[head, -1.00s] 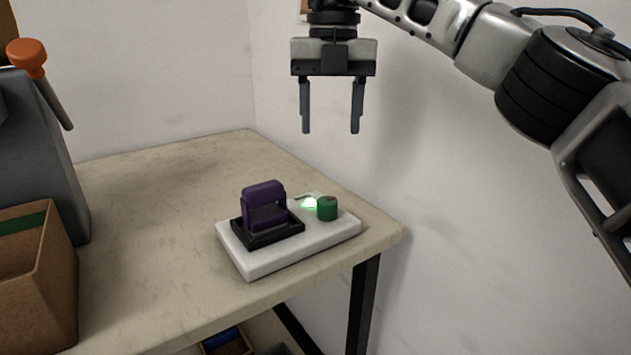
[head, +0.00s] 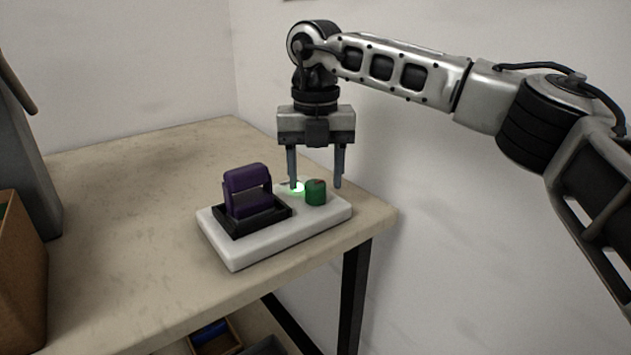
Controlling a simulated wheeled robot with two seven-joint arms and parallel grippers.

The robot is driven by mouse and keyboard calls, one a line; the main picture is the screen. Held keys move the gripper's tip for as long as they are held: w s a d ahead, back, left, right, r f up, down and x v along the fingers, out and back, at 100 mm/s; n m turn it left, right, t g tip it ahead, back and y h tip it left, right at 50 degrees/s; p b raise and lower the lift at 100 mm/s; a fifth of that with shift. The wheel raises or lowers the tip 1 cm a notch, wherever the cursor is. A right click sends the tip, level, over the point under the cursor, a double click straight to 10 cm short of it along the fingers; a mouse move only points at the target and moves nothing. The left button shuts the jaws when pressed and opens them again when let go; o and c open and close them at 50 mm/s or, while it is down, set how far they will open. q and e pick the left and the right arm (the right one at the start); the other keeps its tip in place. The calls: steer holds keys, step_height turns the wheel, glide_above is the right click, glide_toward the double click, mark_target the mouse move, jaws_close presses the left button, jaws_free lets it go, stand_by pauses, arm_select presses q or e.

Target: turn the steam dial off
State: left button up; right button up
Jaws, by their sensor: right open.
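The steam dial is a small green knob (head: 315,193) on the right part of a white base plate (head: 275,237). A green light (head: 296,188) glows just left of the knob. A purple handle (head: 246,182) in a black frame (head: 238,222) stands on the left part of the same plate. My right gripper (head: 316,184) is open and points down, its fingers apart to the left and right of the knob in the picture. I cannot tell whether the fingers touch it. My left gripper is not in view.
The plate lies near the right corner of a beige table (head: 120,210), close to the white wall. A cardboard box (head: 22,270) and a grey object (head: 28,150) stand at the left. The table's middle is clear. A bin (head: 215,338) sits below.

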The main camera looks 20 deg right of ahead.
steer(key=shift+f, duration=0.7)
steer(key=c, duration=1)
steer(key=shift+o, duration=0.2)
